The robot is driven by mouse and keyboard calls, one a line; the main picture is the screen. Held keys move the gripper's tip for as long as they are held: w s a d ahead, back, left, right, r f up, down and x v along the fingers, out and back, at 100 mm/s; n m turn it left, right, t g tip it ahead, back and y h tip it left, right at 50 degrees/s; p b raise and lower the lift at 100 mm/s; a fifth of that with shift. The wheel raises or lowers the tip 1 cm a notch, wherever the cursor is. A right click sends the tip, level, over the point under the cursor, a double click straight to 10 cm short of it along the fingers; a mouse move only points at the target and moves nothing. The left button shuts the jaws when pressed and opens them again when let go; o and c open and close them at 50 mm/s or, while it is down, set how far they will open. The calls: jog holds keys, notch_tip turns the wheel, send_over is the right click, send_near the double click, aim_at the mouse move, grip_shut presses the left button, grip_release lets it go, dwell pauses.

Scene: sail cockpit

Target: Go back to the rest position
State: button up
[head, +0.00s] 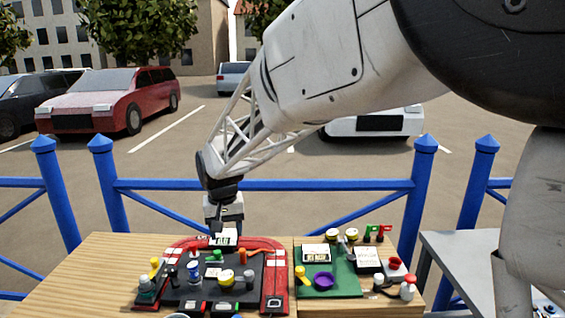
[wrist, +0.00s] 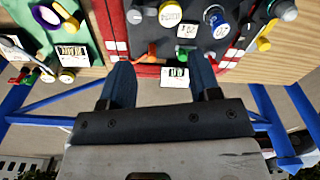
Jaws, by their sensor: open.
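My gripper (head: 223,226) points down over the far edge of the red-bordered dark board (head: 273,290) on the wooden table. In the wrist view my gripper (wrist: 161,68) has its two blue-dark fingers wide apart. A small white card (wrist: 175,78) with dark and green marks shows between the fingers, apart from both. The same card (head: 222,238) is just below the gripper in the head view. Whether it lies on the board's far rim or stands there, I cannot tell.
Several small bottles, jars and tools stand on the dark board, including a yellow-topped jar (head: 226,277). A green mat (head: 345,285) to its right holds a purple ring (head: 323,281) and cards. A blue railing (head: 270,185) runs behind the table. A grey side table (head: 465,260) stands right.

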jog(key=s+d+r, duration=0.2)
jog(key=s+d, duration=0.1)
jog(key=d, duration=0.3)
jog(key=s+d+r, duration=0.2)
jog(key=s+d, duration=0.1)
jog(key=d, duration=0.4)
jog(key=s+d+f+m+t, duration=0.1)
jog(key=s+d, duration=0.9)
jog(key=s, duration=0.3)
jog(key=s+d+f+m+t, duration=0.1)
jog(key=s+d+m, duration=0.1)
jog(key=s+d, duration=0.8)
jog(key=s, duration=0.2)
jog(key=shift+s, duration=0.4)
